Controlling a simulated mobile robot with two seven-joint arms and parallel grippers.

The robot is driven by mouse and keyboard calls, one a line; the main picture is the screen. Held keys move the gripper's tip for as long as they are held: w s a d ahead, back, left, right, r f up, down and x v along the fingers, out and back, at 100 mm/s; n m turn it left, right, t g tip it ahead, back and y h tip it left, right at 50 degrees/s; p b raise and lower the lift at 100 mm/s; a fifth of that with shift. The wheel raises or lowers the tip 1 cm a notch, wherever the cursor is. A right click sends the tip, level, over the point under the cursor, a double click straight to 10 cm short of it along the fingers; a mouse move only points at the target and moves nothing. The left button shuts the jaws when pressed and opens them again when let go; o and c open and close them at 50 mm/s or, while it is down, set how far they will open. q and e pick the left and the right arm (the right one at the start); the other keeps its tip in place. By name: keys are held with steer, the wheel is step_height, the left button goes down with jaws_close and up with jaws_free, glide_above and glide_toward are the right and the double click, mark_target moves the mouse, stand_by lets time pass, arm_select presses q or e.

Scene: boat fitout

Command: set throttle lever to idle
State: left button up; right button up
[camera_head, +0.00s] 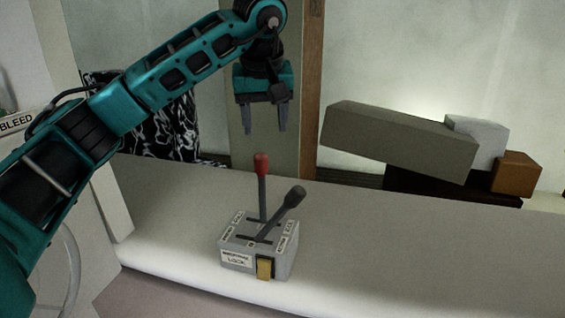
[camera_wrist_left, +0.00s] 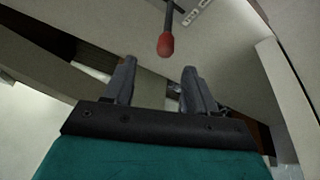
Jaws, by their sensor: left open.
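The throttle box (camera_head: 258,247) is a small grey unit on the pale counter, with two levers in slots, labels on its faces and a yellow latch (camera_head: 264,268) on its front. One lever has a red knob (camera_head: 261,164) and stands nearly upright. The other lever has a dark grey knob (camera_head: 295,196) and leans to the right. My left gripper (camera_head: 267,130) points down above and behind the red knob, open and empty. In the left wrist view the red knob (camera_wrist_left: 166,45) shows beyond the two fingers (camera_wrist_left: 155,82), apart from them. My right gripper is not seen.
The counter (camera_head: 400,250) is clear to the right of the box. Stacked blocks, a long grey one (camera_head: 398,140) and an orange-brown one (camera_head: 516,173), lie behind the counter. A wooden post (camera_head: 312,90) rises behind my gripper. A white panel labelled BLEED (camera_head: 16,122) stands at left.

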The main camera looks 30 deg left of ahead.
mark_target(261, 155)
arm_select(q)
steer(key=shift+y, duration=0.4)
steer(key=x, duration=0.4)
steer(key=b+x, duration=0.1)
steer(key=x, duration=0.3)
steer(key=a+b+x, duration=0.1)
steer(key=x, duration=0.3)
steer(key=shift+w+r, duration=0.1)
steer(key=shift+w, duration=0.05)
jaws_close()
